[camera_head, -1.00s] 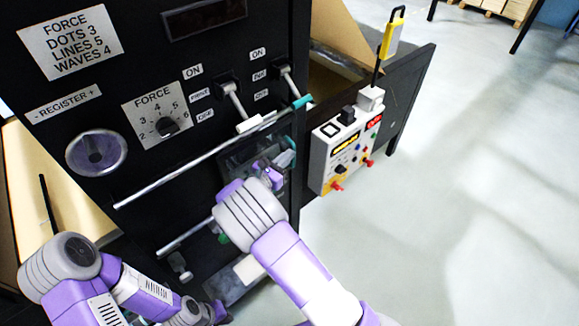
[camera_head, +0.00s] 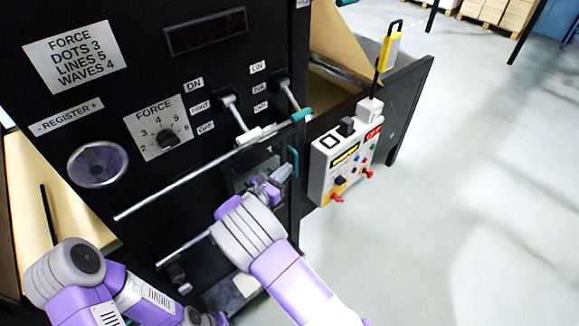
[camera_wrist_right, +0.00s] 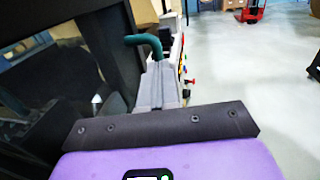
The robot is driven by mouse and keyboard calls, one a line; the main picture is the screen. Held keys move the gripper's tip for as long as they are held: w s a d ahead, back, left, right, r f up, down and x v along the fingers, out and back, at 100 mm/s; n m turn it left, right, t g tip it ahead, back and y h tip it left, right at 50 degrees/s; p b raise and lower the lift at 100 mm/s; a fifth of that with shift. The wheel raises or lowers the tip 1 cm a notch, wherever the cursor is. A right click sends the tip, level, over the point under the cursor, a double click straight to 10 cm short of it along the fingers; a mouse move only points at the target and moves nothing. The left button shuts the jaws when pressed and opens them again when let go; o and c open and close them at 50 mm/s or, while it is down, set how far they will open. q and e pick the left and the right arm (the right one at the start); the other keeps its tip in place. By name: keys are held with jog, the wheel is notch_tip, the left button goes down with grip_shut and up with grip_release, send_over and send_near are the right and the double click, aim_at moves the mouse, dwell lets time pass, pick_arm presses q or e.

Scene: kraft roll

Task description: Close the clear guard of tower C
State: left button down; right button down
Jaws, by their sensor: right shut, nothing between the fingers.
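The clear guard (camera_head: 262,158) is a dark, see-through panel on the black machine's front, with a teal handle (camera_head: 293,161) at its right edge. I cannot tell whether it sits fully flush. My right gripper (camera_head: 283,173) is shut and empty at the guard's right part, just below and left of the handle. In the right wrist view the shut fingers (camera_wrist_right: 160,85) point toward the handle (camera_wrist_right: 147,42), which curves just beyond the tips; contact is unclear. No tower letter is readable. Only links of my left arm show at lower left; its gripper is not visible.
A silver bar (camera_head: 200,175) with a teal end crosses the machine front above the guard. Two levers (camera_head: 236,118) (camera_head: 288,95) and a force dial (camera_head: 167,138) are above it. A white control box (camera_head: 343,160) stands close right of the handle. Open floor lies further right.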

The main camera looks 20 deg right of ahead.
jog(key=v, duration=1.1)
jog(key=shift+a+b, duration=0.2)
jog(key=shift+b, duration=0.15)
jog(key=shift+s+f, duration=0.1)
jog(key=s+d+f+m+g+y+b, duration=0.1)
jog(key=s+d+f+m+g+y, duration=0.15)
jog(key=s+f+g, duration=0.4)
jog(key=s+d+f+m+g+y, duration=0.1)
jog(key=s+d+f+m+y, duration=0.15)
jog(key=f, duration=0.65)
jog(key=s+d+f+m+g+y+b, duration=0.1)
jog(key=s+d+f+g+y, duration=0.15)
jog(key=s+f, duration=0.4)
jog(key=s+a+f+m+y+b, duration=0.1)
jog(key=s+a+f+m+y, duration=0.2)
jog(key=m, duration=0.7)
jog(key=s+a+f+m+y+b, duration=0.2)
jog(key=s+a+f+m+y, duration=0.2)
jog(key=m, duration=0.7)
notch_tip(320, 180, down, 3)
jog(key=s+y, duration=0.2)
jog(key=y, duration=0.2)
jog(key=shift+s+y, duration=0.3)
jog(key=shift+y, duration=0.05)
